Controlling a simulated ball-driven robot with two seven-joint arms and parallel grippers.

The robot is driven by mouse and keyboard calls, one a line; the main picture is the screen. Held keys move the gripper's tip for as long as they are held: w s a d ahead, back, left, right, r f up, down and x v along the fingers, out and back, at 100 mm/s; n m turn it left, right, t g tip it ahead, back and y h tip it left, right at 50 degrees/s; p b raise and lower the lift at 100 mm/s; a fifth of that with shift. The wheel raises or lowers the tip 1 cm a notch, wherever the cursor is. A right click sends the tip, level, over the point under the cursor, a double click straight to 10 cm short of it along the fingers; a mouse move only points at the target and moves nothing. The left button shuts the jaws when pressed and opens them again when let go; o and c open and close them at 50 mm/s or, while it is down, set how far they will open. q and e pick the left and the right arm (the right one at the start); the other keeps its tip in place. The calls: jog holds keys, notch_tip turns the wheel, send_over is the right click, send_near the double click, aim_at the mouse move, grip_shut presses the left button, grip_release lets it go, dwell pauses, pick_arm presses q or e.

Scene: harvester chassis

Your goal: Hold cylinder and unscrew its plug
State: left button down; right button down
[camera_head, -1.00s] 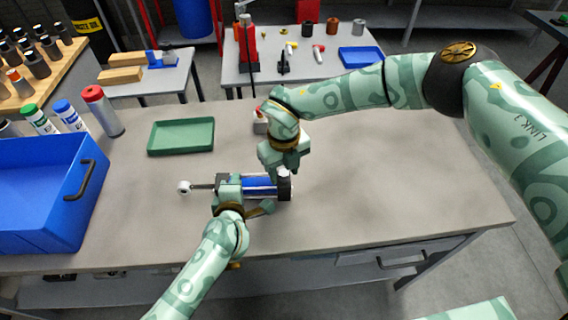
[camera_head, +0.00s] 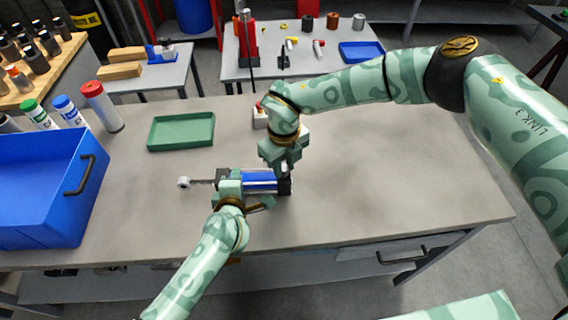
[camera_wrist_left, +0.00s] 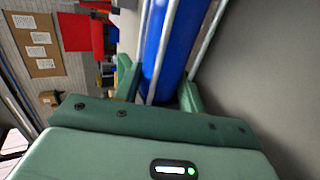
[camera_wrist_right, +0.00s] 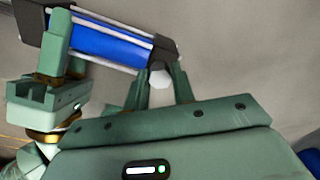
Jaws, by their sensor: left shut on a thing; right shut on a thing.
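The cylinder (camera_head: 262,178) has a blue body, silver tie rods and dark end caps. It lies over the workbench, its rod and eye (camera_head: 184,182) pointing left. My left gripper (camera_head: 240,184) is shut across its body; the left wrist view shows the blue barrel (camera_wrist_left: 172,50) between the fingers. The pale six-sided plug (camera_wrist_right: 158,76) is at the cylinder's right end cap (camera_wrist_right: 165,47). My right gripper (camera_wrist_right: 157,88), also in the head view (camera_head: 284,165), is shut on the plug from above. Whether the plug is still seated in the cap cannot be told.
A green tray (camera_head: 181,132) lies behind the cylinder. A blue bin (camera_head: 45,190) with a black handle stands at the left. A small pale block with a red part (camera_head: 260,116) sits behind my right gripper. The right side of the workbench (camera_head: 400,180) is clear.

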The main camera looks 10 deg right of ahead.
aim_at(284, 167)
pick_arm(q)
jog(key=shift+f, duration=0.1)
pick_arm(e)
jog(key=shift+r, duration=0.25)
jog(key=shift+r, duration=0.85)
jog(key=shift+r, duration=2)
pick_arm(q)
jog(key=c, duration=0.7)
grip_release()
jog(key=shift+c, duration=0.2)
jog(key=shift+s, duration=0.1)
